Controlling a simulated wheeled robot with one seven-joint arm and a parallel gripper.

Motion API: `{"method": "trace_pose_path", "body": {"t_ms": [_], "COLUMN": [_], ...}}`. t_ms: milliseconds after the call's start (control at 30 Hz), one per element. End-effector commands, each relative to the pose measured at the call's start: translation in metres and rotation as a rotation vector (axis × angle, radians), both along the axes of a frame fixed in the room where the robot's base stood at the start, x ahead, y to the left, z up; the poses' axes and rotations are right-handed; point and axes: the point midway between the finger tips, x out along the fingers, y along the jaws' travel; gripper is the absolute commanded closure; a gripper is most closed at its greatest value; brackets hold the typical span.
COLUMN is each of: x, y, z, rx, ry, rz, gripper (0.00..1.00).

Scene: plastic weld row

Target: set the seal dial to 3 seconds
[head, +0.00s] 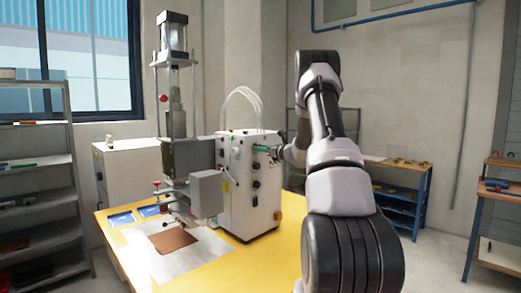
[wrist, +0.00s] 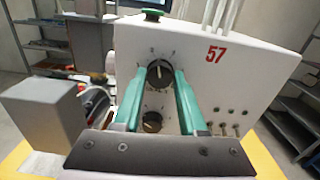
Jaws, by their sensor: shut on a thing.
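The white control box (head: 238,205) stands on the yellow table, and its front panel (wrist: 225,80) with a red 57 fills much of the wrist view. My gripper (wrist: 166,74) has two teal fingers, shut on the upper black dial (wrist: 159,77), one finger on each side. This dial's light pointer mark points roughly up; the small figures around it are hard to read. A second black dial (wrist: 152,122) sits below, between the fingers and clear of them. I cannot read which dial is labelled seal. In the head view my arm partly hides the gripper at the box.
The press (head: 178,110) stands left of the box, with a brown sheet (head: 172,240) below it. A grey block (wrist: 42,112) juts out left of the panel. A green button (wrist: 152,15) is on top. Small switches (wrist: 226,130) sit lower right.

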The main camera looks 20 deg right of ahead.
Motion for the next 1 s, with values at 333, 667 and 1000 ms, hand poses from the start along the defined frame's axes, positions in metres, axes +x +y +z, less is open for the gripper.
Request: {"method": "trace_pose_path", "body": {"t_ms": [333,667,1000], "x": [-0.0007,-0.0006,-0.0007], "y": [-0.001,-0.0004,-0.0005], "z": [-0.0012,-0.0013,-0.0014], "rx": [0.304,0.538,0.659], "ry": [0.114,0.199,0.243], "rz": [-0.002,-0.001,-0.002], "gripper": [1.0,1.0,1.0]}}
